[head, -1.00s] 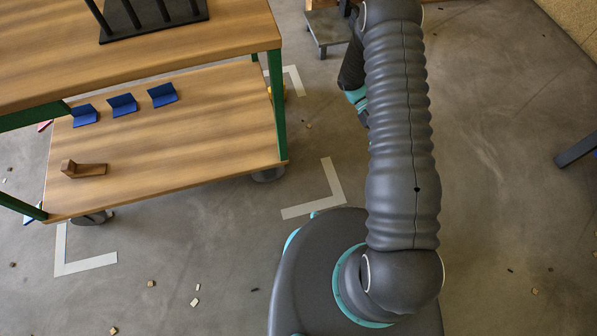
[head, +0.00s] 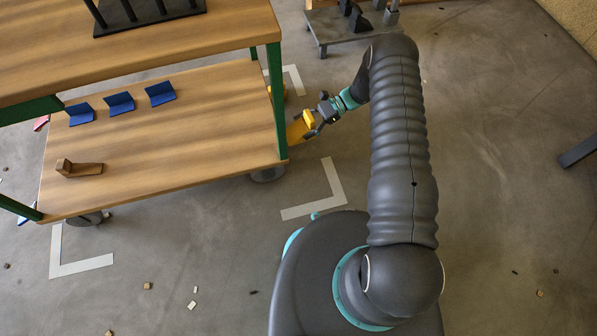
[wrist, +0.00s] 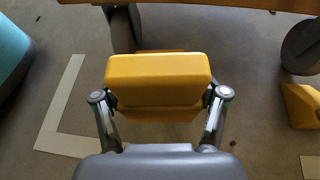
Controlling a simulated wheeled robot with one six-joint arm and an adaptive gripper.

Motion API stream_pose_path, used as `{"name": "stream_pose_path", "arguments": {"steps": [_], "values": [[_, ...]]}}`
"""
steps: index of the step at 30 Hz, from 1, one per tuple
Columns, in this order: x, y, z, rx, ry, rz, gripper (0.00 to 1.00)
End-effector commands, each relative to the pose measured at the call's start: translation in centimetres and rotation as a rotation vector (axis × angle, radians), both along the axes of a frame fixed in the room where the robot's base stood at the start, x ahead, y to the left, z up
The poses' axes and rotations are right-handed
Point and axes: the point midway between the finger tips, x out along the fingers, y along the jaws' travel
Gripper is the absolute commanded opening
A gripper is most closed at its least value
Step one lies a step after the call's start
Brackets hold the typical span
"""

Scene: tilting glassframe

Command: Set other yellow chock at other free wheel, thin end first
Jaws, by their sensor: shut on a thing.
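My gripper (head: 318,116) is shut on a yellow chock (head: 297,130), low beside the cart's right end. In the wrist view the held chock (wrist: 158,78) fills the middle, its thick block facing the camera; its thin end is hard to make out. A dark wheel (wrist: 123,28) shows behind it in the wrist view; I cannot tell whether they touch. The near right wheel (head: 268,174) shows under the cart's corner in the head view. Another yellow chock (wrist: 302,106) lies on the floor by the wheel at the right (wrist: 304,45).
The wooden cart (head: 190,165) has green legs (head: 277,100), one close to my gripper. Blue angled pieces (head: 119,103) and a brown wooden piece (head: 78,168) lie on its lower shelf. White tape corners (head: 318,196) mark the floor. A low grey stand (head: 340,30) is at the back.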

Motion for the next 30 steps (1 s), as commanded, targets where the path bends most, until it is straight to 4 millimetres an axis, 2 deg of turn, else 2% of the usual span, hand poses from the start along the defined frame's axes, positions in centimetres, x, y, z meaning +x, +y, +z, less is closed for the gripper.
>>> {"name": "stream_pose_path", "arguments": {"steps": [3,7,11,21,24,30], "values": [[1.8,0.6,0.0,0.001,-0.001,-0.082,0.19],[1.9,0.7,-0.3,0.001,0.002,-0.116,0.19],[-0.1,0.7,-1.4,0.000,0.005,-0.118,0.19],[-6.7,0.4,-5.4,0.001,0.005,-0.115,0.19],[-8.1,0.4,-6.3,0.000,0.004,-0.115,0.19],[-9.2,0.3,-7.0,0.001,0.000,-0.114,0.19]]}}
